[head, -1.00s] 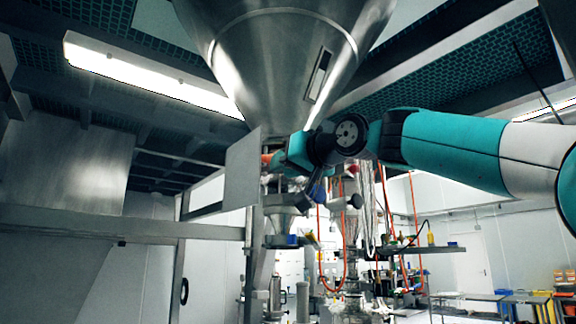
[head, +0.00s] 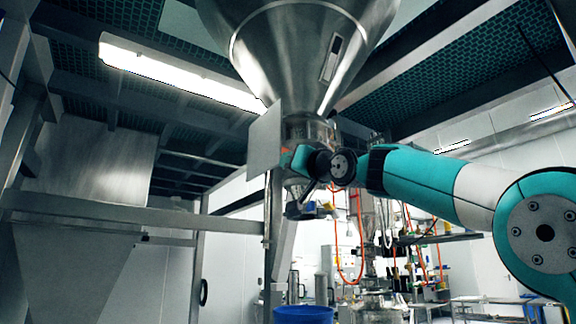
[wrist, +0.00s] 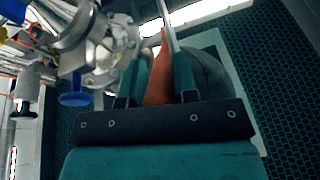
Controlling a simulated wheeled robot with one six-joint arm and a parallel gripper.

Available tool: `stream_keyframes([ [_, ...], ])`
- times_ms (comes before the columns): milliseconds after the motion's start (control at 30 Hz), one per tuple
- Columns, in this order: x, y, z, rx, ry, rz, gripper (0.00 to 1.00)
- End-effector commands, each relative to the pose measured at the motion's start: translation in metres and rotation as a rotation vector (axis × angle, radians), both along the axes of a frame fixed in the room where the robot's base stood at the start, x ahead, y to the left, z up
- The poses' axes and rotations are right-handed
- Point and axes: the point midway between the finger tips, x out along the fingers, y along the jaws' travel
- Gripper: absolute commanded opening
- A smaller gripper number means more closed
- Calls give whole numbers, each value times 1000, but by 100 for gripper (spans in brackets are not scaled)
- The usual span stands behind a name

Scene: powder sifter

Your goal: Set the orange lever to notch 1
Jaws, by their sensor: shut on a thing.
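The orange lever (wrist: 160,82) stands between the two teal fingers of my gripper (wrist: 158,72) in the wrist view. The fingers are shut on it, one on each side. In the head view my gripper (head: 301,158) is beneath the big steel hopper (head: 295,55), beside a flat grey plate (head: 265,139). No notch marks can be read in either view, so the lever's setting cannot be told.
A blue bin (head: 303,315) stands low in the head view. A steel frame beam (head: 120,211) runs across the left. A blue round knob (wrist: 75,99) and steel fittings (wrist: 90,40) lie left of the fingers in the wrist view. Orange hoses hang behind my arm.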

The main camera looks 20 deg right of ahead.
Motion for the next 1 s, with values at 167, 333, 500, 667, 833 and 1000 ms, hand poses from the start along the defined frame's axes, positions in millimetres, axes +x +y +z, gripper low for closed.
stream_keyframes([
  [167, 1, 0, 0, 0, 4, -2, 30],
  [333, 0, 0, 0, -1, 4, 0, 53],
  [500, 0, 1, 0, -1, 3, 0, 53],
  [667, -8, -2, -5, -2, 2, 0, 53],
  [833, -37, -12, -19, -2, 0, -3, 53],
  [1000, -77, -25, -35, -2, 0, -5, 53],
])
